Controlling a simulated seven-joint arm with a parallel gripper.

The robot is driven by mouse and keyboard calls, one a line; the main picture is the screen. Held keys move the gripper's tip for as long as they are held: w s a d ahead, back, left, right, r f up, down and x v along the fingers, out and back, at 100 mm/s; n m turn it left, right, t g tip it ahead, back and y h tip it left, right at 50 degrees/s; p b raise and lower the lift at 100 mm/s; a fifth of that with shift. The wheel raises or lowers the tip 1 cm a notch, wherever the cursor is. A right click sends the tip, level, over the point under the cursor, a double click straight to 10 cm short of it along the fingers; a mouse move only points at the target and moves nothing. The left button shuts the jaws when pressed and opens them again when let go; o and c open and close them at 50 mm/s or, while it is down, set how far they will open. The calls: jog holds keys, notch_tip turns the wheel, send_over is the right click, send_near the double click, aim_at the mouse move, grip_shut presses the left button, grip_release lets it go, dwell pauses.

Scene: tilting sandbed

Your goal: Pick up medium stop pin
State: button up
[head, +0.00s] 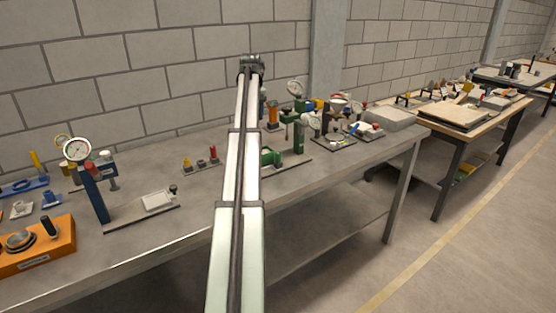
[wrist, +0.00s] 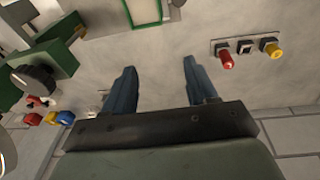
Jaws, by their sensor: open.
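A small rack holding pins (head: 197,171) lies on the bench, left of my arm in the head view. It bears a yellow pin (head: 187,165) and a taller red pin (head: 213,153). In the wrist view the same rack (wrist: 236,41) is at the upper right, with the red pin (wrist: 227,60), a dark square spot in the middle and the yellow pin (wrist: 271,48). I cannot tell which is the medium stop pin. My gripper (wrist: 159,63) is open and empty above bare bench, left of the rack in the wrist view. My arm hides it in the head view.
A green fixture (wrist: 48,55) with a dark knob is at the left of the wrist view. A dial gauge stand (head: 93,188) is left of the rack in the head view; a green press (head: 297,135) stands right of my arm. Bare bench surrounds the rack.

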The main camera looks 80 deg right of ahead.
jog(key=m+y, duration=0.2)
send_over(278, 153)
jog(key=f, duration=0.1)
jog(key=shift+g, duration=0.3)
notch_tip(278, 153, down, 14)
jog(key=shift+r, duration=0.15)
jog(key=shift+c, duration=0.4)
grip_shut()
